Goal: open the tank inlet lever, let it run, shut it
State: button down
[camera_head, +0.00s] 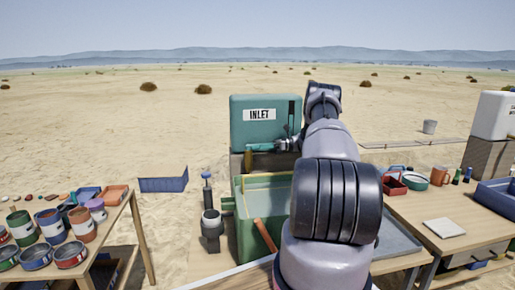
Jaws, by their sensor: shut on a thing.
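A teal tank (245,137) with a white INLET label (260,115) stands behind the green trough (241,208). A horizontal teal pipe (262,147) runs along the tank's lower front. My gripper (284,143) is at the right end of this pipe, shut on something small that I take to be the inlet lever. The lever is mostly hidden by the gripper, so its angle cannot be told. My arm covers the right side of the tank and part of the trough. I cannot make out whether water runs from the pipe.
A table with paint cans (47,222) stands at left. A pump-like post (209,221) stands left of the trough. Open sand lies behind.

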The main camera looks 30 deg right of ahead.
jog(key=shift+a+r, duration=0.1)
jog(key=c, duration=0.8)
grip_release()
jog(key=shift+o, duration=0.2)
jog(key=v, duration=1)
jog(key=shift+d, duration=0.35)
jog(key=shift+s+d, duration=0.1)
jog(key=shift+d, duration=0.05)
